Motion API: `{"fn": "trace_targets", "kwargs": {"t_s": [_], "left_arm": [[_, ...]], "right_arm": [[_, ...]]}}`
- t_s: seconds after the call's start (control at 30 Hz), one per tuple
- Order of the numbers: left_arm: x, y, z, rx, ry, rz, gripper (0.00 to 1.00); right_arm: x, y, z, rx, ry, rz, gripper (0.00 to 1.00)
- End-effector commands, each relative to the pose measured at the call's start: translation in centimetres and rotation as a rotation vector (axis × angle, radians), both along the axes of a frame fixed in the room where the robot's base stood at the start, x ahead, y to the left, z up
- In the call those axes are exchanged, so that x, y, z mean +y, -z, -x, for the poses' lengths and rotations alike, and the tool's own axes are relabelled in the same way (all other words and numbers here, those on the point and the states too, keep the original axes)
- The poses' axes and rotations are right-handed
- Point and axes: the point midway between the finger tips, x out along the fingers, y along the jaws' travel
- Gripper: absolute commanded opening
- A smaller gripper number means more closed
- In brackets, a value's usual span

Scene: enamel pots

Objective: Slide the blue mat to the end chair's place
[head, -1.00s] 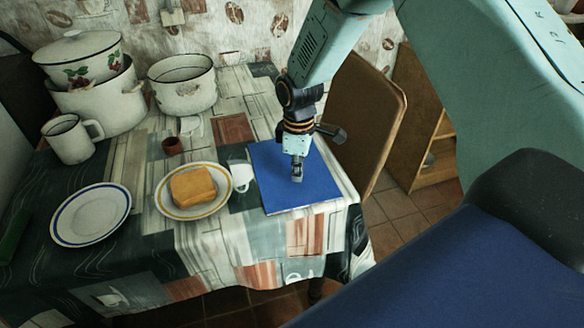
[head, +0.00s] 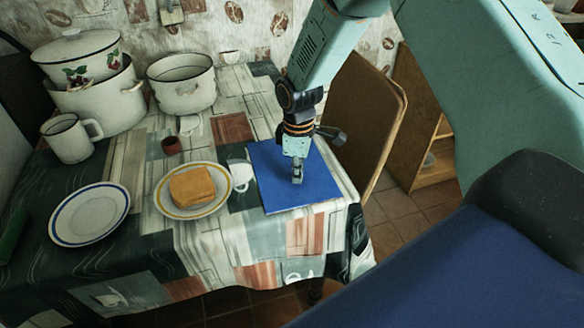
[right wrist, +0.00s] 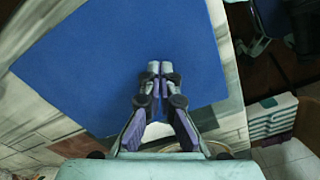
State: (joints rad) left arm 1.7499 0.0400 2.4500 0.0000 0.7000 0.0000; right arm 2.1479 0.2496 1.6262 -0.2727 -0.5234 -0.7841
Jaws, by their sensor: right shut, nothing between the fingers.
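The blue mat (head: 275,180) lies flat at the right end of the table, in front of the end chair (head: 362,112). It also fills much of the right wrist view (right wrist: 85,65). My left gripper is not in view.
Left of the mat is a plate (head: 163,207) with bread (head: 192,187). The patterned table's (head: 215,240) right edge is close to the mat.

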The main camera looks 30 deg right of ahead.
Motion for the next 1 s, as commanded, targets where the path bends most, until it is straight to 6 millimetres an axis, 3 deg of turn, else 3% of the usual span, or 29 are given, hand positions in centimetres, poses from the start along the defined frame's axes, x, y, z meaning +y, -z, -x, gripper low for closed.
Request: {"fn": "trace_targets", "kwargs": {"t_s": [0.67,1.0], "left_arm": [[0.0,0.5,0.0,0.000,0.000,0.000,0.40],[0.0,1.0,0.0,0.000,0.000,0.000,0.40]], "right_arm": [[0.0,1.0,-0.1,0.000,0.000,0.000,0.00],[-0.5,1.0,-1.9,-0.001,0.000,0.001,0.00]]}}
